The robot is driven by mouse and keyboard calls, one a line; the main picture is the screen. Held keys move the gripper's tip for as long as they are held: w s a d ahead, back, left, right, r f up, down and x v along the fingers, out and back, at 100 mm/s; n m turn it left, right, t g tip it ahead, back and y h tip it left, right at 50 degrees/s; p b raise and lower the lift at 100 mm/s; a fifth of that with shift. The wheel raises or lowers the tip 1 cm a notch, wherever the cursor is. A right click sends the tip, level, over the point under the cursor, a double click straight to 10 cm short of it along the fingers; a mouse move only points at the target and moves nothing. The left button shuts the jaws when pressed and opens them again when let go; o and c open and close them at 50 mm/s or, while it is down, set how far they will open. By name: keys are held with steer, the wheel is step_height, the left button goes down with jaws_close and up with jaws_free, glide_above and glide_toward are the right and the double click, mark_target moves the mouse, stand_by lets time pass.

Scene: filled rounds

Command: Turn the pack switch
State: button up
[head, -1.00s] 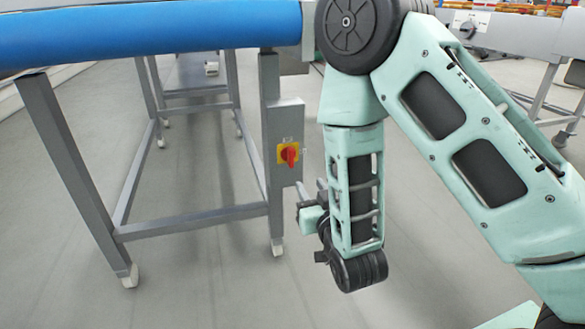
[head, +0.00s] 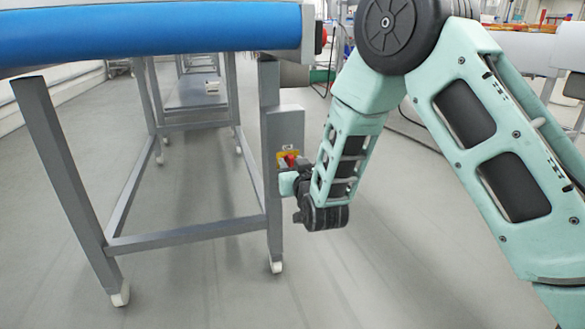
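The pack switch is a red rotary knob (head: 290,160) on a yellow plate, set on a grey box (head: 285,124) fixed to the leg of the blue conveyor. Its lower part is hidden behind my gripper (head: 287,172). My gripper is at the switch, in front of and just below the visible part of the knob. Its fingertips are too small and covered to tell whether they are open, shut or touching the knob.
The blue conveyor (head: 150,30) runs above the switch on grey legs with white feet. A cross bar (head: 185,235) joins the legs low down. Open grey floor lies in front and to the right. More conveyors stand behind.

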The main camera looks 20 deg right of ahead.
jaws_close()
stand_by(0.3)
steer(key=shift+d+f+m+b, duration=0.1)
steer(key=shift+d+m+b, duration=0.15)
steer(key=shift+m, duration=1.2)
steer(key=shift+d+f+m+b, duration=0.1)
steer(key=shift+m+b, duration=0.1)
steer(key=shift+m, duration=1.25)
jaws_free()
steer(key=shift+r, duration=0.1)
